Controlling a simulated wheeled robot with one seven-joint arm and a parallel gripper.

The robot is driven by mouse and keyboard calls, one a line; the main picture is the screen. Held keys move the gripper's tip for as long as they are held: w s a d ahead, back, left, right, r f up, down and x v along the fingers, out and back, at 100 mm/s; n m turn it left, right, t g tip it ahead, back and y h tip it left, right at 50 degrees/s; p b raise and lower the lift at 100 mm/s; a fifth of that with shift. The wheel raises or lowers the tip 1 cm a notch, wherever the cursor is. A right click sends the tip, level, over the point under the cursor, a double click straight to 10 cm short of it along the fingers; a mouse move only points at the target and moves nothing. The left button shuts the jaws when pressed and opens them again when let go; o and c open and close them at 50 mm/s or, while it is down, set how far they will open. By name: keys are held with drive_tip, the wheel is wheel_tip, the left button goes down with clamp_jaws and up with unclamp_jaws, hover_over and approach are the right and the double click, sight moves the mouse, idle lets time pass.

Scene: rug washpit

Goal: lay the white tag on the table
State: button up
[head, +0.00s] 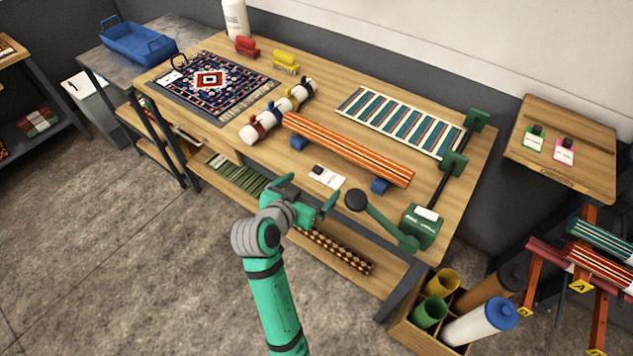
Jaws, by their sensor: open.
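A white tag (328,178) with a dark clip on its left end lies flat on the wooden table (330,95) near the front edge, in front of the orange striped rolled rug. My gripper (311,190) is open and empty, with its two green fingers apart just on the near side of this tag. Whether a finger touches the tag or the table, I cannot tell. Another white tag (168,77) with a dark loop lies on the patterned rug (222,88) at the table's left end.
The orange rolled rug (350,148) rests on blue supports behind the tag. A green clamp device (421,227) with a black-knobbed lever stands to the right. A side shelf (573,138) holds green and pink tags.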

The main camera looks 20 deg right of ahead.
drive_tip(key=s+a+f+n+t+y, duration=0.2)
drive_tip(key=s+a+f+n+y, duration=0.15)
drive_tip(key=s+f, duration=0.4)
drive_tip(key=s+a+f+n+t+y, duration=0.2)
drive_tip(key=s+a+f+n, duration=0.3)
drive_tip(key=s, duration=0.4)
drive_tip(key=s+a+r+t+y, duration=0.1)
drive_tip(key=s+a+r, duration=0.1)
drive_tip(key=s, duration=0.8)
drive_tip(key=s+a+r+t+y, duration=0.1)
drive_tip(key=s+r, duration=0.3)
drive_tip(key=s, duration=0.6)
drive_tip(key=shift+s+a+y, duration=0.35)
drive_tip(key=shift+a, duration=0.3)
